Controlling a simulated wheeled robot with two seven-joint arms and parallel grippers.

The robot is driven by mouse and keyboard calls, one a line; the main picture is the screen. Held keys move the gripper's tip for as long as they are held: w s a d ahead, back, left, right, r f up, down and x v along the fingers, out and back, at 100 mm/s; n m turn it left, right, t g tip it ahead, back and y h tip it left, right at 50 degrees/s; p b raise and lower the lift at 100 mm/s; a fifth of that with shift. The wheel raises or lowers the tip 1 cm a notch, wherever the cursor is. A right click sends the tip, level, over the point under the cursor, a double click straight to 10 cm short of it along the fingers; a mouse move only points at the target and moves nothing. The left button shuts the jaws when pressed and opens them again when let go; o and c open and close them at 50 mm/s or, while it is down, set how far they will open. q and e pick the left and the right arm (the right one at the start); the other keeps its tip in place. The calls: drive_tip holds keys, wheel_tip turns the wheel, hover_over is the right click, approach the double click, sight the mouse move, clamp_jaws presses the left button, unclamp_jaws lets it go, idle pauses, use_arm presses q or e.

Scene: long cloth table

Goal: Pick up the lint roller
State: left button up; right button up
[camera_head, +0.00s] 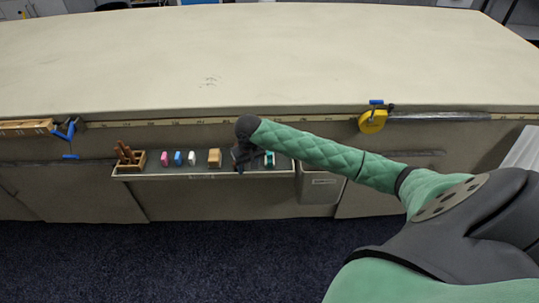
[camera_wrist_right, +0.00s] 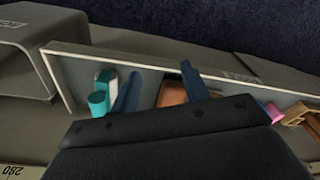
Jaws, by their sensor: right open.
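A teal and white item (camera_wrist_right: 102,92), which looks like the lint roller, lies at one end of the tray in the right wrist view. In the head view its teal part (camera_head: 269,159) shows just right of my right gripper (camera_head: 243,164). My right gripper also shows in the right wrist view (camera_wrist_right: 158,82), with its two fingers apart and nothing visibly held. One finger is beside the teal and white item, which lies outside the gap. A brown block (camera_wrist_right: 172,92) shows between the fingers, beyond or below them. My left gripper is not in view.
The narrow tray (camera_head: 180,176) on the table's side also holds a pink item (camera_head: 165,159), a blue one (camera_head: 178,158), a white one (camera_head: 192,158) and a wooden holder (camera_head: 129,159). A grey bin (camera_head: 320,187) hangs to the right. The tabletop (camera_head: 300,60) is clear.

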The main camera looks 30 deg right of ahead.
sight(269, 154)
drive_tip(key=w+d+r+m, duration=0.1)
drive_tip(key=d+r, duration=0.1)
drive_tip(key=d, duration=0.1)
drive_tip(key=w+d+r+m, duration=0.1)
drive_tip(key=w+d+m, duration=0.1)
drive_tip(key=d, duration=0.2)
drive_tip(key=w+d+r+m+g, duration=0.1)
drive_tip(key=d+r, duration=0.1)
drive_tip(key=d, duration=0.2)
drive_tip(key=shift+w+d+r+m, duration=0.25)
drive_tip(key=shift+w+r+m, duration=0.05)
drive_tip(key=shift+w+m, duration=0.1)
drive_tip(key=shift+d, duration=0.25)
drive_tip(key=shift+f, duration=0.15)
drive_tip(key=shift+f+p, duration=0.3)
drive_tip(key=shift+f, duration=0.95)
wheel_tip(269, 154, down, 3)
drive_tip(key=shift+s+f+p, duration=0.1)
drive_tip(key=shift+f+p, duration=0.1)
drive_tip(key=shift+p, duration=0.7)
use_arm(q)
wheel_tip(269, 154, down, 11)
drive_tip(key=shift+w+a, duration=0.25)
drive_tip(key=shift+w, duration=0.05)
use_arm(e)
drive_tip(key=shift+f, duration=0.65)
